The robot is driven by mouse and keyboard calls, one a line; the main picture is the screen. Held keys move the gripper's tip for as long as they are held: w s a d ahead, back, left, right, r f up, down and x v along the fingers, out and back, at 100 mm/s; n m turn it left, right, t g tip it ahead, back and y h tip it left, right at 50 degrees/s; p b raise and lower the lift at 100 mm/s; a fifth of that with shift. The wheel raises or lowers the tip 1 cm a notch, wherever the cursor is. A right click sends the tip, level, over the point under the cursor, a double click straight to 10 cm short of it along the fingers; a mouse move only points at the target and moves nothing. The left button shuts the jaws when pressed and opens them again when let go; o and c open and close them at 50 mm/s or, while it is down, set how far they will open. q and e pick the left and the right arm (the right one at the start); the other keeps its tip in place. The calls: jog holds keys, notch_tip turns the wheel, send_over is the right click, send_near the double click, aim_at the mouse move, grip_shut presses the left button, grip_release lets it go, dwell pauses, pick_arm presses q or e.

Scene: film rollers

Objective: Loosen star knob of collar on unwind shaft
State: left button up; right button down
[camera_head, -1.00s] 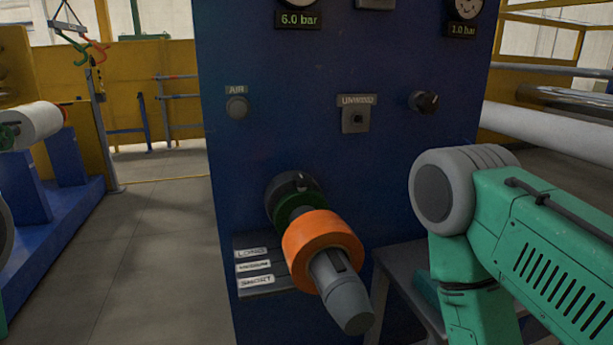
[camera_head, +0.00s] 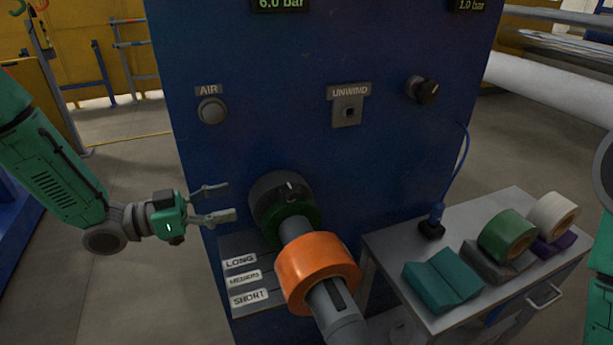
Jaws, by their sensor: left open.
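The unwind shaft (camera_head: 338,318) sticks out of the blue machine panel toward me and bears an orange roll (camera_head: 318,266). Behind the roll is a green ring (camera_head: 300,217), and behind that a dark round collar (camera_head: 272,198) close to the panel. A small light mark or part shows on the collar's face; I cannot make out the star knob clearly. My left gripper (camera_head: 228,202) is open and empty, just left of the collar, with its fingers pointing right toward it and apart from it. My right gripper is not in view; only part of my right arm shows at the right edge.
An AIR button (camera_head: 211,111), an UNWIND switch (camera_head: 347,111) and a black knob (camera_head: 422,90) are higher up. A grey cart (camera_head: 400,294) at right carries tape rolls (camera_head: 508,234) and a teal block (camera_head: 443,276).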

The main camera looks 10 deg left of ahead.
aim_at(292, 188)
pick_arm(q)
jog(key=p+x, duration=0.1)
jog(key=x, duration=1)
jog(key=shift+d+p, duration=0.4)
jog(key=shift+w+d+f, duration=0.1)
jog(key=shift+w+d, duration=0.35)
jog(key=shift+w, duration=0.1)
jog(key=shift+d, duration=0.25)
jog(key=shift+d, duration=0.1)
jog(key=c, duration=1.2)
